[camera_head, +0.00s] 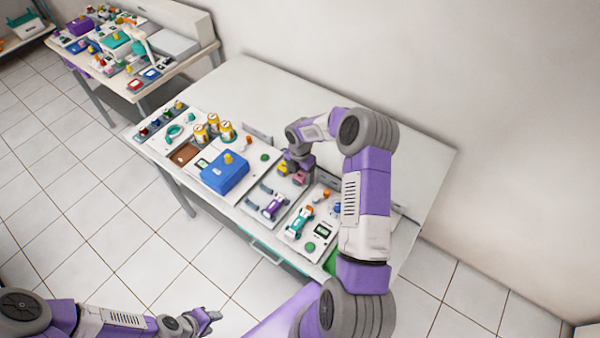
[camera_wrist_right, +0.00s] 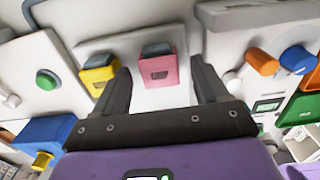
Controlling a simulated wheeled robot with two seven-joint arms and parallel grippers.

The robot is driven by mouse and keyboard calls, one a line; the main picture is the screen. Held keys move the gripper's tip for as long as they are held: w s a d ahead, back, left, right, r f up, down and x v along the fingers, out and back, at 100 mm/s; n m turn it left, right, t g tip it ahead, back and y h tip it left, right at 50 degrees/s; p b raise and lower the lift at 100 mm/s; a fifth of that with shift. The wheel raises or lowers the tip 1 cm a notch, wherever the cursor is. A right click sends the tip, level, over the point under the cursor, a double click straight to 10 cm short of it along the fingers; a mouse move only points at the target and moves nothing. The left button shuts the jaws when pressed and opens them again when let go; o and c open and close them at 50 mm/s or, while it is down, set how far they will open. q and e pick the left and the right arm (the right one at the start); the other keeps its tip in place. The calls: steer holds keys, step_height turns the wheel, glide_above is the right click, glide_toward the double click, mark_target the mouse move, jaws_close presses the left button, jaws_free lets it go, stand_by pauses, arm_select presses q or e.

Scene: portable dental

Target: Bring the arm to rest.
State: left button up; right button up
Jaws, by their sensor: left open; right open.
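My right arm reaches over the table from the right in the head view. Its gripper (camera_head: 297,170) is over the middle panel of the table. In the right wrist view, the right gripper (camera_wrist_right: 160,82) is open, its two dark fingers apart with nothing held between them. A pink block with a dark top (camera_wrist_right: 158,66) shows beyond and between the fingertips. A yellow block with a dark top (camera_wrist_right: 98,72) is just left of the left finger. My left gripper (camera_head: 210,316) is at the bottom of the head view, open and empty, over the floor and away from the table.
The white table (camera_head: 262,92) carries a blue box (camera_head: 225,176), several yellow-topped cans (camera_head: 213,122), a purple device (camera_head: 272,207) and a teal device (camera_head: 299,222). A second cluttered table (camera_head: 187,62) stands at back left. The table's rear strip is clear.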

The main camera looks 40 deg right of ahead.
step_height(320, 180, up, 8)
steer(key=shift+f+p, duration=0.25)
steer(key=shift+p, duration=0.1)
steer(key=shift+r, duration=0.1)
